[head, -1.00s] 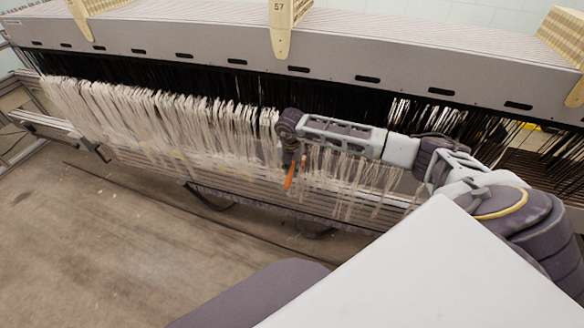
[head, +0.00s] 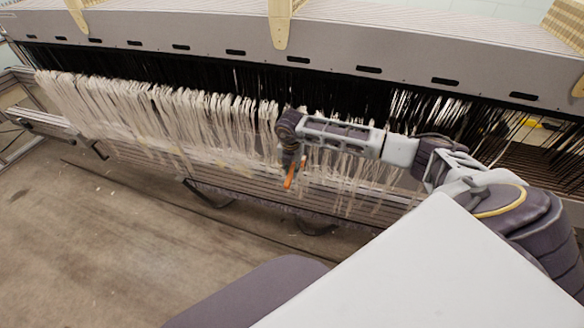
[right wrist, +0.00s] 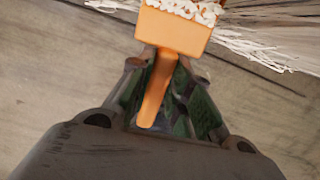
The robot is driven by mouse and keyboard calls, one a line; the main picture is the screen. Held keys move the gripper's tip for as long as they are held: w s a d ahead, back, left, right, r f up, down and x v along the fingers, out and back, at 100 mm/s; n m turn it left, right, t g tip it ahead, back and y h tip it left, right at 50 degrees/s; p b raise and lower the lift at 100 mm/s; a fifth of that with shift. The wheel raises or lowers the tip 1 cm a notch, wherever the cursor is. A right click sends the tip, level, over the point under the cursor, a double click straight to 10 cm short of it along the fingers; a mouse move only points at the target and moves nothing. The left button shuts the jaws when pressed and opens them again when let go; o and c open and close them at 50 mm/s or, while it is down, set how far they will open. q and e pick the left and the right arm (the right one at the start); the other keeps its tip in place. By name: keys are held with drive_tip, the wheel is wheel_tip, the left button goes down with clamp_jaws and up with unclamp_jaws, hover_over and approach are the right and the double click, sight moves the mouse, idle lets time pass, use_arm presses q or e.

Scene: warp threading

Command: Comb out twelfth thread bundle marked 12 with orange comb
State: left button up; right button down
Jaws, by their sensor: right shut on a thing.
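The orange comb shows in the right wrist view (right wrist: 172,32), with white thread along its toothed far edge. In the head view, the comb (head: 291,177) points down in front of the hanging threads. My right gripper (right wrist: 157,92) is shut on the comb's handle; it also shows in the head view (head: 289,166), at the end of the arm reaching in from the right. White thread bundles (head: 170,115) hang in a long row across the machine. No number 12 is readable on any of them. My left gripper is not in view.
A long grey beam (head: 340,45) with dark slots runs above the threads, with pale wooden pieces (head: 280,22) against it. Dark threads (head: 130,68) hang behind the white ones. Bare floor (head: 110,235) lies in front at the lower left.

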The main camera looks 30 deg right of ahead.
drive_tip(key=shift+w+d, duration=0.1)
drive_tip(key=shift+d, duration=0.1)
use_arm(q)
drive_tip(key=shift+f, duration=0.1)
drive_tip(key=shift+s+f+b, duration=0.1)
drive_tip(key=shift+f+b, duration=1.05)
drive_tip(key=shift+b, duration=0.05)
use_arm(e)
drive_tip(key=shift+f, duration=1.75)
drive_tip(key=shift+f, duration=0.1)
